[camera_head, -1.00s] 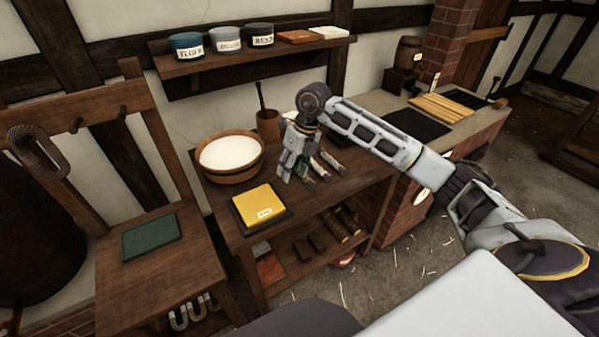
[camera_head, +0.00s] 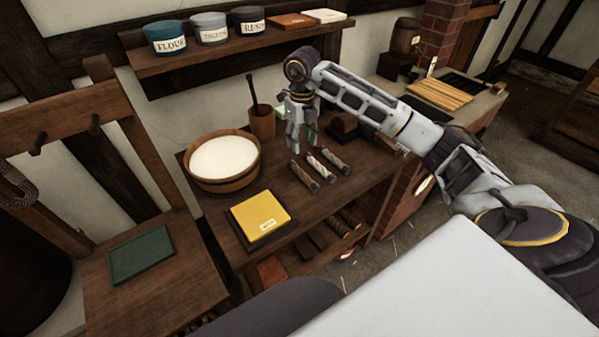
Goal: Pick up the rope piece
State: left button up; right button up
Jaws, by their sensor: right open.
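Three short rope pieces lie side by side on the wooden workbench (camera_head: 222,210). The left rope piece (camera_head: 303,176) is brown, the middle rope piece (camera_head: 319,167) is paler, with a whitish wrap, and the right rope piece (camera_head: 334,159) is also pale. I cannot tell which one the task means. My right gripper (camera_head: 302,146) is open, pointing down above the far ends of the rope pieces. It looks empty and apart from them. My left gripper is out of view.
A wooden bowl of white contents (camera_head: 228,184) and a yellow block (camera_head: 262,212) stand left of the ropes. A mortar-like cup (camera_head: 262,124) stands behind, near the gripper. A dark brown object (camera_head: 343,126) sits to the right. A shelf with labelled pots (camera_head: 172,38) hangs above.

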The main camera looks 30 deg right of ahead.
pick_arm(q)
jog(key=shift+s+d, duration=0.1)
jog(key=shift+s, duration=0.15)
pick_arm(e)
jog(key=shift+s, duration=0.1)
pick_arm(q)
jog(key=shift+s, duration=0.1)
pick_arm(e)
send_over(302, 172)
notch_tip(302, 172, down, 8)
jog(key=shift+f, duration=0.15)
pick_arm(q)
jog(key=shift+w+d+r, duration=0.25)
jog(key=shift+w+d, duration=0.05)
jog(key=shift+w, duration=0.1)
pick_arm(e)
jog(key=shift+f, duration=0.15)
pick_arm(q)
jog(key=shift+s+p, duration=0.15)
jog(key=shift+p, duration=0.15)
